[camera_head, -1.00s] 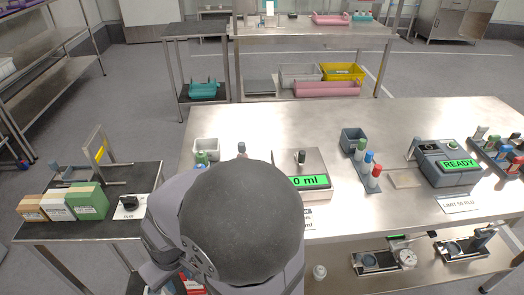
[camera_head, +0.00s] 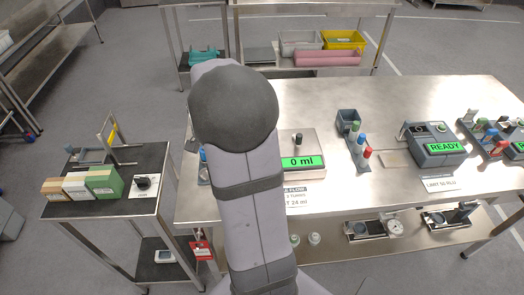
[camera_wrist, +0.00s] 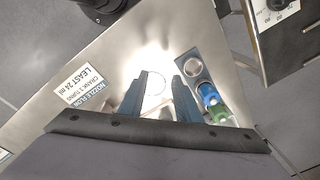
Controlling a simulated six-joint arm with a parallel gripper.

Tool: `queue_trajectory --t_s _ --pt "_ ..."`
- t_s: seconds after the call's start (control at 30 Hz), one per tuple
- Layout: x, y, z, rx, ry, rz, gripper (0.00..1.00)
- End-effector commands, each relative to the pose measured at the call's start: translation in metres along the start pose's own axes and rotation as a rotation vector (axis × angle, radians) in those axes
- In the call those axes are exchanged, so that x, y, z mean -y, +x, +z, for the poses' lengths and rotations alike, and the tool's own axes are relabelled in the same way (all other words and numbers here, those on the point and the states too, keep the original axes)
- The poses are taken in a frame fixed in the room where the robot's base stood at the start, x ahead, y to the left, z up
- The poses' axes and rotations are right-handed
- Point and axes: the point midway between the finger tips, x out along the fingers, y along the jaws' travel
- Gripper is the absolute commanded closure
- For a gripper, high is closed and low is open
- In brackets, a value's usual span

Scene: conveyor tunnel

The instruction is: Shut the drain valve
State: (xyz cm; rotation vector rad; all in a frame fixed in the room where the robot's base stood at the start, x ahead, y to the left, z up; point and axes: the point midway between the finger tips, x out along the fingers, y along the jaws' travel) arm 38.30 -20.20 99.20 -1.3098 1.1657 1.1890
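I cannot pick out the drain valve for certain. A red tag (camera_head: 201,249) hangs below the bench's left front corner, too small to read. A black knob (camera_head: 143,183) on a white plate sits on the left side table; a dial with a number scale (camera_wrist: 277,6) shows at the top right in the wrist view. My gripper (camera_wrist: 162,82) is open and empty in the wrist view, its two blue-grey fingers apart above the steel bench top. In the head view my arm hides the gripper and the bench's left part.
Blue-capped (camera_wrist: 208,95) and green-capped (camera_wrist: 221,112) tubes stand right of my fingers. A nozzle-flow label (camera_wrist: 80,87) is at left. The scale display (camera_head: 303,162) reads 0 ml. Boxes (camera_head: 104,182) stand on the side table (camera_head: 120,213). Lower-shelf devices (camera_head: 370,229) are at right.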

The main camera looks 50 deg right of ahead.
Motion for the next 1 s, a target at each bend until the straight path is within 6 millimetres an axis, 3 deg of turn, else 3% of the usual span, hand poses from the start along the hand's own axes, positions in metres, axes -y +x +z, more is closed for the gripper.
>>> queue_trajectory --t_s 0.03,0.1,0.2,0.33,0.67,1.0 --pt "-0.007 -0.01 -0.027 0.003 0.156 0.012 0.7" --pt "-0.017 -0.019 -0.055 0.007 0.352 0.029 0.7" --pt "-0.032 -0.029 -0.086 0.011 0.575 0.049 0.7" --pt "-0.046 -0.038 -0.11 0.014 0.76 0.065 0.7" --pt "-0.054 -0.038 -0.12 0.016 0.848 0.075 0.7" --pt "-0.056 -0.003 -0.118 0.017 0.845 0.077 0.7"
